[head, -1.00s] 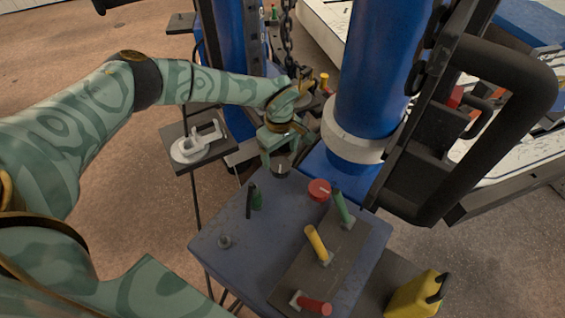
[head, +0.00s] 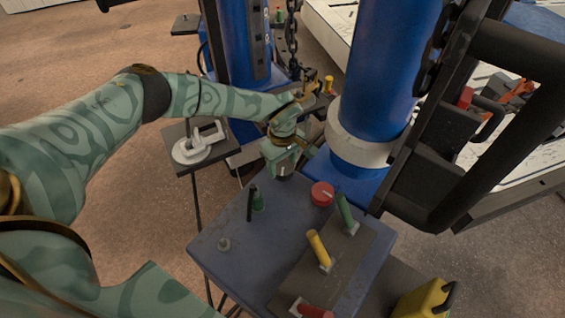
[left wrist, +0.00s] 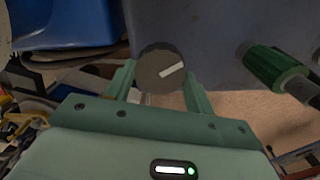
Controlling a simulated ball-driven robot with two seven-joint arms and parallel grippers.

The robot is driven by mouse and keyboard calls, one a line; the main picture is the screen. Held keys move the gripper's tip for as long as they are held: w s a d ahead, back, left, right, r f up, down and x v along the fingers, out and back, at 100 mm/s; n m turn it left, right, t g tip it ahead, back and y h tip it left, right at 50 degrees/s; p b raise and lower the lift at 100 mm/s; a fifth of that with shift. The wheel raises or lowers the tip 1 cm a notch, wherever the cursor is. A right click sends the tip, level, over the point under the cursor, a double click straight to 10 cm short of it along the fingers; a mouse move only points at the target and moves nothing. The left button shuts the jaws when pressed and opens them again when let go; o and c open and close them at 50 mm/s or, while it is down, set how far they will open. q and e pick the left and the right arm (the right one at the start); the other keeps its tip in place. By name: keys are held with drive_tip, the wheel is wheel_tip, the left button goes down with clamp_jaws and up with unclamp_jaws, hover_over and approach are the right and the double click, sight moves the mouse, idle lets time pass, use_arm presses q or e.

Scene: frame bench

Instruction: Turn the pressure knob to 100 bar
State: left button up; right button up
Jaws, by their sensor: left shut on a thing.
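A dark round knob with a white pointer line (left wrist: 162,68) sits at the far edge of the blue-grey control box (head: 225,268). In the left wrist view its pointer line slants up to the right. My left gripper (head: 284,172) has its two green fingers on either side of this knob, shut on it; the fingers also show in the left wrist view (left wrist: 160,84). In the head view the gripper hides most of the knob. No scale or bar numbers can be read. My right gripper is not in view.
A red knob (head: 322,193) sits close to the right of my left gripper. Green (head: 346,211), yellow (head: 319,248) and red (head: 314,311) levers stand on the box. A blue column (head: 388,80) rises behind.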

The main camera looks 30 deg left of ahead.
sight(282, 167)
use_arm(q)
drive_tip(key=shift+r, duration=0.1)
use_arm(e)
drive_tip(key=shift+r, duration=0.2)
use_arm(q)
drive_tip(key=shift+r+n+p, duration=0.1)
drive_tip(key=shift+n+p, duration=0.75)
drive_tip(key=shift+n, duration=0.25)
drive_tip(key=n+p, duration=0.1)
drive_tip(key=n, duration=0.1)
drive_tip(key=shift+n, duration=0.3)
drive_tip(key=n+p, duration=0.2)
drive_tip(key=n, duration=0.2)
drive_tip(key=shift+s+n+p, duration=0.1)
drive_tip(key=shift+n+p, duration=0.55)
drive_tip(key=shift+n, duration=0.75)
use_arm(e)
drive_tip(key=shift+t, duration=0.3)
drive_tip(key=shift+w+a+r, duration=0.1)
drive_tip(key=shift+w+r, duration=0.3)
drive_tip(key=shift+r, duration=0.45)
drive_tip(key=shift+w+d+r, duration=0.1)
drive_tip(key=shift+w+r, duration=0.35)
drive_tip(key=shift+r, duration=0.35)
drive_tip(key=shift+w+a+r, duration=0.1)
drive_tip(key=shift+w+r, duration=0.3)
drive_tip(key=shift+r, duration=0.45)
